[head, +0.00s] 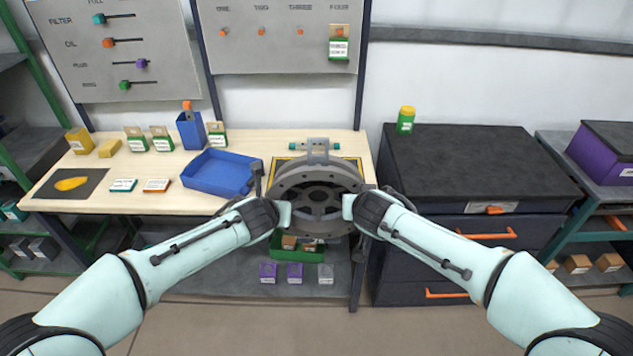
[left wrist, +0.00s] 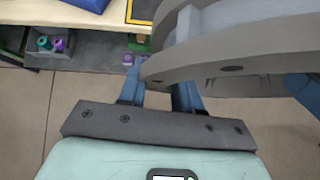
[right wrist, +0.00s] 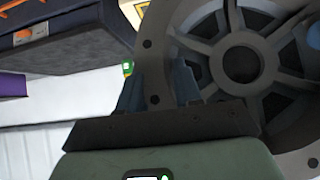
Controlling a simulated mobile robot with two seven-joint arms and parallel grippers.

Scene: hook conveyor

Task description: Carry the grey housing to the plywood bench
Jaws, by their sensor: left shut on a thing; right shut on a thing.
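The grey housing (head: 318,183) is a round flanged part with spokes and a hub, in the middle of the head view. My left gripper (head: 284,213) is shut on its left rim and my right gripper (head: 349,207) on its right rim. It is held at the front edge of the plywood bench (head: 110,196), covering part of the bench's right end; I cannot tell its height above the top. The left wrist view shows its rim (left wrist: 215,62) between the fingers (left wrist: 157,92). The right wrist view shows its spoked face (right wrist: 240,65) beside the fingers (right wrist: 158,90).
A yellow-edged dark mat (head: 352,163) lies behind the housing. A blue tray (head: 222,172) stands left of it, with small boxes and a blue bin (head: 190,130) farther left. A dark drawer cabinet (head: 470,160) stands at right. A green bin (head: 297,250) sits on the lower shelf.

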